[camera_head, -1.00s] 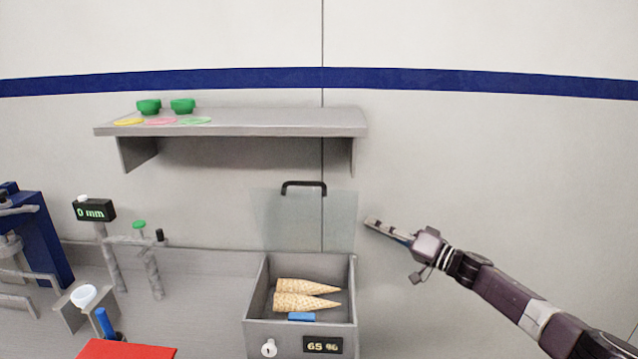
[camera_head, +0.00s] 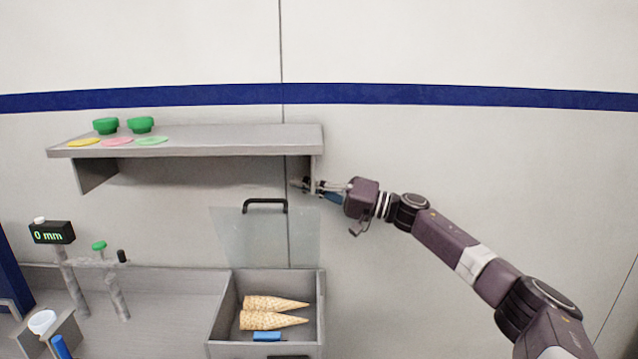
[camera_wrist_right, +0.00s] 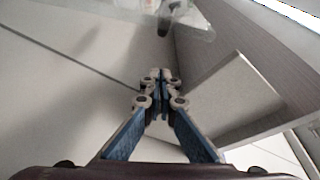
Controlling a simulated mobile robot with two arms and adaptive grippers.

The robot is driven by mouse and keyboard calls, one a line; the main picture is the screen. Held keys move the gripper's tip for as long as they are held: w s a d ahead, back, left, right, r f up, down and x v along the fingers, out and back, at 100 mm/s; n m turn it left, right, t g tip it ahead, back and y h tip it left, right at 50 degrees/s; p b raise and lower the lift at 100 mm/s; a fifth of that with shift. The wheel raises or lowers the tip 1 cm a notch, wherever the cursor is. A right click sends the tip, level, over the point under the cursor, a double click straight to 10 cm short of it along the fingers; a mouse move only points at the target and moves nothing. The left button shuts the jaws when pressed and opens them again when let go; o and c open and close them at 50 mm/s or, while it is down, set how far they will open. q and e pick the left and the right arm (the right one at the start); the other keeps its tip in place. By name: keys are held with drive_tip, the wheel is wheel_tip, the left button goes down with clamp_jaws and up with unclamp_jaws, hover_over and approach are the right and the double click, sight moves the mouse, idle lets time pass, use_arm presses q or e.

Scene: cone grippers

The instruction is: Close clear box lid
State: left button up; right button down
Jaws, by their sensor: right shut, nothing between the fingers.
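The clear box lid (camera_head: 255,238) stands upright, open, at the back of the grey box (camera_head: 214,318) in the head view. It has a black handle (camera_head: 265,203) along its top edge. My right gripper (camera_head: 300,184) is shut and empty, just right of and slightly above the handle, near the shelf's right bracket; I see no contact with the lid. In the right wrist view my closed fingers (camera_wrist_right: 160,80) point toward a see-through edge of the lid (camera_wrist_right: 140,14) and a dark, blurred piece at the top. My left gripper is not in view.
Two cones (camera_head: 274,312) and a blue block (camera_head: 267,337) lie in the box. A grey shelf (camera_head: 200,140) with green cups and coloured discs hangs above the lid, close to my gripper. A "0 mm" gauge (camera_head: 52,232) stands at the left. The wall at right is clear.

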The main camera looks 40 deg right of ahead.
drive_tip(key=shift+s+a+f+p, duration=0.15)
drive_tip(key=shift+a+f, duration=0.15)
drive_tip(key=shift+a, duration=0.25)
drive_tip(key=shift+s+a+f+p, duration=0.2)
drive_tip(key=shift+a+f, duration=0.1)
drive_tip(key=shift+a, duration=0.25)
drive_tip(key=shift+s+a+f+p, duration=0.15)
drive_tip(key=shift+a+f, duration=0.15)
drive_tip(key=shift+a, duration=0.25)
drive_tip(key=shift+a+f, duration=0.1)
drive_tip(key=shift+s+a+f+n+b, duration=0.2)
drive_tip(key=shift+s+a+n+b, duration=0.15)
drive_tip(key=shift+s+n, duration=0.1)
drive_tip(key=s+a+f+n+g+y+b, duration=0.1)
drive_tip(key=s+a+f+n+b, duration=0.3)
drive_tip(key=f, duration=0.5)
drive_tip(key=s+a+f+n+g+y+b, duration=0.1)
drive_tip(key=s+a+f+n+y+b, duration=0.3)
drive_tip(key=s+f+n, duration=0.5)
drive_tip(key=shift+s+a+f+g, duration=0.35)
drive_tip(key=shift+s+a, duration=0.35)
drive_tip(key=shift+a, duration=0.65)
